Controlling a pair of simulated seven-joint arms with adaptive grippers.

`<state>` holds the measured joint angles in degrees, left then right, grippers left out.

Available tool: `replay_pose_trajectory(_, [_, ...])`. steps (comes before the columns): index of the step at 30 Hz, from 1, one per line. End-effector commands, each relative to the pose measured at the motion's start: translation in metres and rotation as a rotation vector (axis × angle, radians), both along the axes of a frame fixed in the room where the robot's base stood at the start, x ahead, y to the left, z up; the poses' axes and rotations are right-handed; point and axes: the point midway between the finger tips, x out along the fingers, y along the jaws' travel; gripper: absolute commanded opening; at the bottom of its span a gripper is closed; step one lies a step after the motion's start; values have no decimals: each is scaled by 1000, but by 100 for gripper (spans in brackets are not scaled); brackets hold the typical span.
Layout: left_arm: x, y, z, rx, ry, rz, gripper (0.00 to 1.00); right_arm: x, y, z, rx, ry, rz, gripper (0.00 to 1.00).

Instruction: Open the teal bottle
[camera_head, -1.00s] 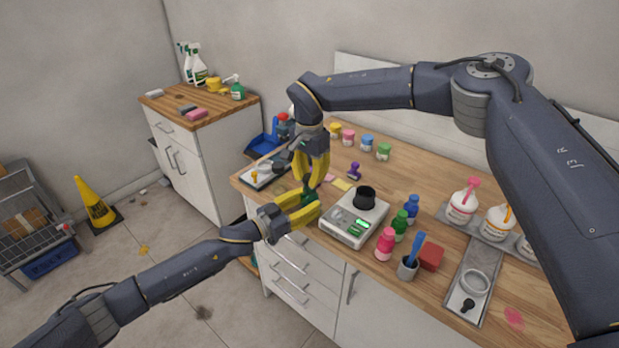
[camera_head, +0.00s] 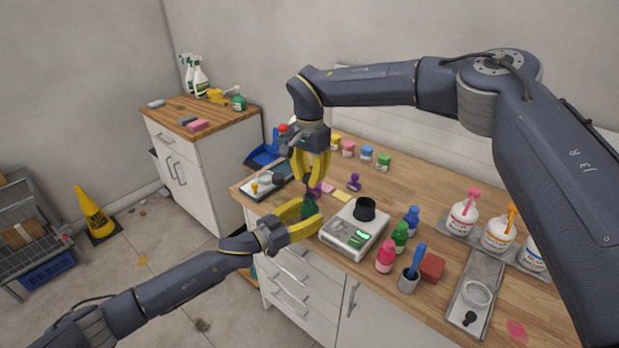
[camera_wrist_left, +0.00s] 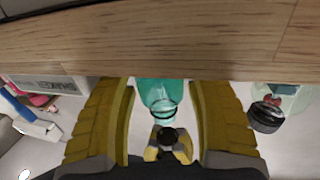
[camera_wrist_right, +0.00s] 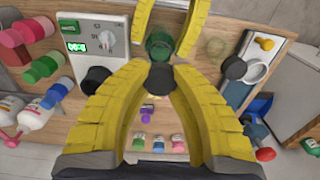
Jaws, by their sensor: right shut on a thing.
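The teal bottle (camera_head: 309,206) stands near the counter's front edge, between the fingers of my left gripper (camera_head: 315,214). In the left wrist view the teal bottle (camera_wrist_left: 158,92) shows its clear neck. The dark cap (camera_wrist_left: 167,135) is off the neck and a small distance from it. My right gripper (camera_wrist_left: 168,150) is shut on this cap, above the bottle. The right wrist view also shows the cap (camera_wrist_right: 160,78) at the fingertips, with the bottle (camera_wrist_right: 160,45) beyond it. Whether the left fingers press on both sides of the bottle is unclear.
Pink (camera_head: 386,254), green (camera_head: 400,236) and blue (camera_head: 411,220) bottles stand further right. A purple stamp-like item (camera_head: 354,181) and small jars lie behind. A dark tray (camera_head: 262,186) is at the left corner.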

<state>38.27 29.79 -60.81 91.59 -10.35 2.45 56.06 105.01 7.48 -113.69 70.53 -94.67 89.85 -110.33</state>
Motion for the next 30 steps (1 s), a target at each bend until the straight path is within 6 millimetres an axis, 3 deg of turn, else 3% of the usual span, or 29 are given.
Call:
replay_pose_trajectory(3, [0,0,0,0,0,0,68,0,0,0,0,0,0,0])
replay_pose_trajectory(14, [-4,7,-1,2,1,1,68,0,0,0,0,0,0,0])
replay_pose_trajectory(30, [-57,74,-1,2,0,1,68,0,0,0,0,0,0,0])
